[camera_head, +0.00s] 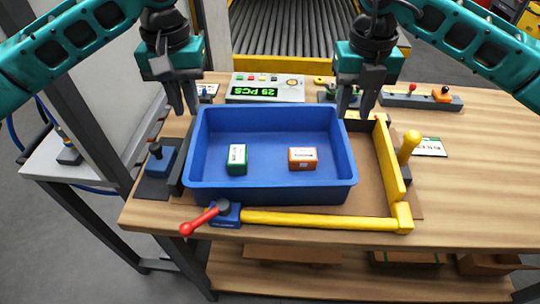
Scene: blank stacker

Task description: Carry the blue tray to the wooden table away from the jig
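The blue tray (268,190) sits on the wooden table (470,205), inside the jig. A green block (237,159) and an orange block (302,159) lie in it. The jig has a yellow front bar (310,221) and a yellow right bar (388,160); its brown base shows to the tray's right. My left gripper (183,108) points down near the tray's back left corner, its fingers apart with nothing visible between them. My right gripper (355,112) points down near the back right corner, also open and apparently empty. Contact with the tray rim cannot be told.
A red-handled clamp (207,216) is at the jig's front left, and a blue clamp block (160,160) at its left. A yellow knob (408,147) stands right of the jig. A counter display (265,88) is behind the tray. The table's right side is mostly clear.

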